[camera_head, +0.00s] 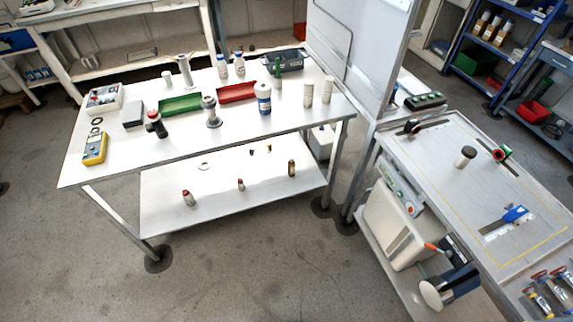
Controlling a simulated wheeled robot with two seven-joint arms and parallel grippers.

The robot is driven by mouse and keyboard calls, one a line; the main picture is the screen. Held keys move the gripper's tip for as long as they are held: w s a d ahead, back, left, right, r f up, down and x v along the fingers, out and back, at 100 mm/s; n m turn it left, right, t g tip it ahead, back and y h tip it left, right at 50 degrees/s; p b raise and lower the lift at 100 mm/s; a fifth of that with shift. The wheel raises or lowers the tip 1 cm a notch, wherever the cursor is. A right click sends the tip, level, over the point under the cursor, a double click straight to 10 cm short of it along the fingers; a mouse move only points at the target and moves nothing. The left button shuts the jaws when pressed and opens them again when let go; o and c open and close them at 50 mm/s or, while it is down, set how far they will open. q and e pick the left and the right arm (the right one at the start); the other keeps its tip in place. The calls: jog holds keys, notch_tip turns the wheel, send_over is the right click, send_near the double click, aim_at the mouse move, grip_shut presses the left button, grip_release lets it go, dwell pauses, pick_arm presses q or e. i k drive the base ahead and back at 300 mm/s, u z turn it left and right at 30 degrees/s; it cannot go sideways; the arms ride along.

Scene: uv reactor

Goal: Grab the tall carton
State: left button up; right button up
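I cannot pick out a tall carton with certainty. Two tall, pale, narrow containers stand upright side by side near the right end of the white table; the left one (308,95) and the right one (327,90) look rounded, and their exact shape is too small to tell. A grey block (133,114) sits near the left end of the same table. Neither of my grippers is in view.
The white table (150,157) also carries a green tray (180,104), a red tray (237,92), a blue-labelled bottle (263,98) and a yellow meter (95,149). A tall panel (355,50) separates it from the right workbench (440,160). Open floor lies in front.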

aim_at(291, 168)
jog(key=z, duration=0.5)
jog(key=i, duration=0.75)
jog(key=z, duration=0.75)
